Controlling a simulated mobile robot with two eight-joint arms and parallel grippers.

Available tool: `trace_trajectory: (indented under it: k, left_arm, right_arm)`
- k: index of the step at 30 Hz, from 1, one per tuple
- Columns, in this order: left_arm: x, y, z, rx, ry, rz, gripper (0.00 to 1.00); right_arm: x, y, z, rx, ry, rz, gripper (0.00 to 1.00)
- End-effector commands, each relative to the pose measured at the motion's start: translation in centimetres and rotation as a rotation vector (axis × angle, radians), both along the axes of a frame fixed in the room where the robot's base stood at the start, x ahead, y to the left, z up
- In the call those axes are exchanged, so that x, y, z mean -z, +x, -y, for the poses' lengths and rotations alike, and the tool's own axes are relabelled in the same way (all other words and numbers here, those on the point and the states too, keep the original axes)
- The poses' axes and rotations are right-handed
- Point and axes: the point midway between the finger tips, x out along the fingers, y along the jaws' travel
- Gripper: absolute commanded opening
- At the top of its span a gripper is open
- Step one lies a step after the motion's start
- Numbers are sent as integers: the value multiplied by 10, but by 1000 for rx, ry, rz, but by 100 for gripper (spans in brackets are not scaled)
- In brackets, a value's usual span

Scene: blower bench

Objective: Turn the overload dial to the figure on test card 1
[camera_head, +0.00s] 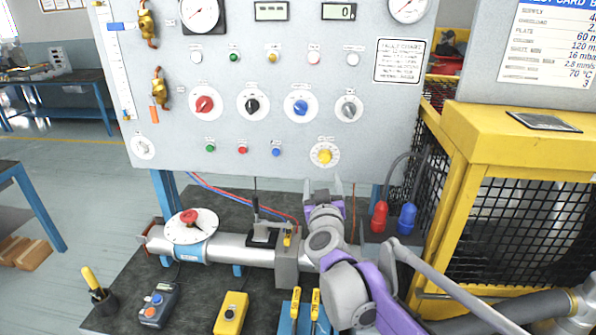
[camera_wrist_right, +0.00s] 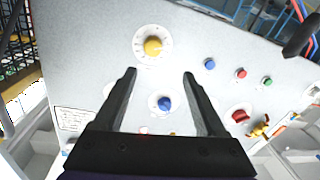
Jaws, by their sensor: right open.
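A yellow knob on a round white scale (camera_head: 324,155) sits at the lower right of the grey panel; I take it as the overload dial, though its label is too small to read. It also shows in the right wrist view (camera_wrist_right: 153,46). A white card (camera_head: 548,45) with printed values hangs at the upper right, partly cut off; its number is not clear. My right gripper (camera_head: 322,187) is open and empty just below the yellow dial. In the right wrist view its fingertips (camera_wrist_right: 159,76) are apart, with the dial beyond them. My left gripper is out of view.
The grey panel (camera_head: 250,175) carries red, black, blue and grey knobs above the dial, and small buttons to its left. A yellow mesh cage (camera_head: 500,130) stands close on the right. A pipe with a red-knobbed valve (camera_head: 190,225) lies below the panel.

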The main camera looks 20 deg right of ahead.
Motion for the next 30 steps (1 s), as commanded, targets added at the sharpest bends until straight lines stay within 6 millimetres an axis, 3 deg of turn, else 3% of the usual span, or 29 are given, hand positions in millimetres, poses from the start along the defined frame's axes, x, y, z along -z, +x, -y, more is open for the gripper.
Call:
trace_trajectory:
  k: [8, 21, 30]
  left_arm:
    - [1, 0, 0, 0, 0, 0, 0]
    - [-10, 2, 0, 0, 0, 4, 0]
    - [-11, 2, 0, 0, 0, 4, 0]
  right_arm:
    - [-1, 15, 23, 60, -15, 4, 73]
    - [-1, 83, 58, 56, -14, 5, 73]
    - [0, 96, 66, 55, -14, 4, 73]
